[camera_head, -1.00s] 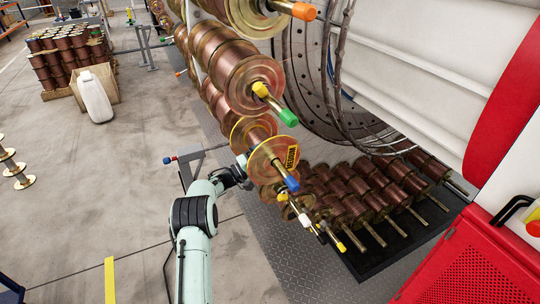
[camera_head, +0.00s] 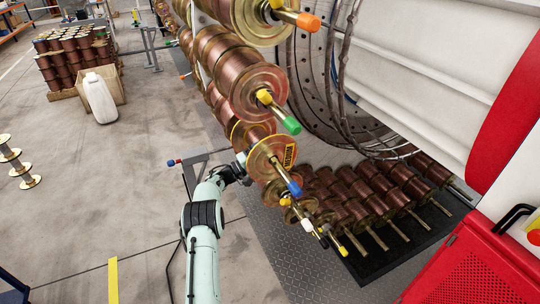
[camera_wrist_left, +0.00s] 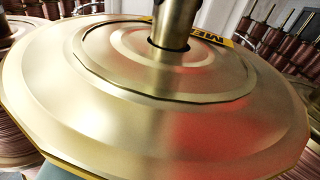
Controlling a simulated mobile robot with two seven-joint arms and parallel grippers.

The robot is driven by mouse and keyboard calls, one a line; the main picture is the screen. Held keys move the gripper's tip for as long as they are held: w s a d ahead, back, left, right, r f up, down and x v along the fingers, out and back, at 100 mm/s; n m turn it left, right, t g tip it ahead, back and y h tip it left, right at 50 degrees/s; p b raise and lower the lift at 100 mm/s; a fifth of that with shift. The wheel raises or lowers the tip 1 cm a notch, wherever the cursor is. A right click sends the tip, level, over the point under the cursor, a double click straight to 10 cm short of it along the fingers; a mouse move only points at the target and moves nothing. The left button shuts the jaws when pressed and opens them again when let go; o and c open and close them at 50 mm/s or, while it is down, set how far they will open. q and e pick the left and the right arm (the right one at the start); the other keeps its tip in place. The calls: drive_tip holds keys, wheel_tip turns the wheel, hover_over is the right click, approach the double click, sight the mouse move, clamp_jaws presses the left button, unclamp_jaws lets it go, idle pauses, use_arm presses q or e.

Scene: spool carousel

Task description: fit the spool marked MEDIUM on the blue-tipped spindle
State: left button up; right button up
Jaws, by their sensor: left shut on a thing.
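The spool marked MEDIUM (camera_head: 263,151) has a gold flange with a yellow label. In the head view the blue-tipped spindle (camera_head: 293,187) passes through its centre, and the blue tip sticks out in front of the flange. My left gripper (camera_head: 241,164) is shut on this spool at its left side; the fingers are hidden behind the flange. In the left wrist view the gold flange (camera_wrist_left: 150,110) fills the picture, with the spindle shaft (camera_wrist_left: 174,25) standing in its centre hole and part of the label at the top. My right gripper is not in view.
Copper spools on green-tipped (camera_head: 290,124) and orange-tipped (camera_head: 308,20) spindles hang above. Spindles with yellow, white and black tips lie just below. A rack of copper spools (camera_head: 360,205) stands on the right, beside a red cabinet (camera_head: 470,265). Open floor lies left.

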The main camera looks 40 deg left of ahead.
use_arm(q)
drive_tip(key=shift+w+a+r, duration=0.25)
drive_tip(key=shift+a, duration=0.4)
drive_tip(key=shift+w+a+r, duration=0.2)
drive_tip(key=shift+w+a, duration=0.1)
drive_tip(key=shift+a, duration=0.35)
drive_tip(key=shift+w+a+r, duration=0.25)
drive_tip(key=shift+a, duration=0.4)
drive_tip(key=o, duration=1.7)
drive_tip(key=shift+f, duration=0.65)
drive_tip(key=shift+b+v, duration=1.65)
drive_tip(key=shift+v, duration=4.95)
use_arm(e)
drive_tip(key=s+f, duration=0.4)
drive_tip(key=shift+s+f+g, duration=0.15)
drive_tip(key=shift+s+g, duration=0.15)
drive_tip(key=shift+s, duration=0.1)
use_arm(q)
drive_tip(key=shift+d, duration=0.1)
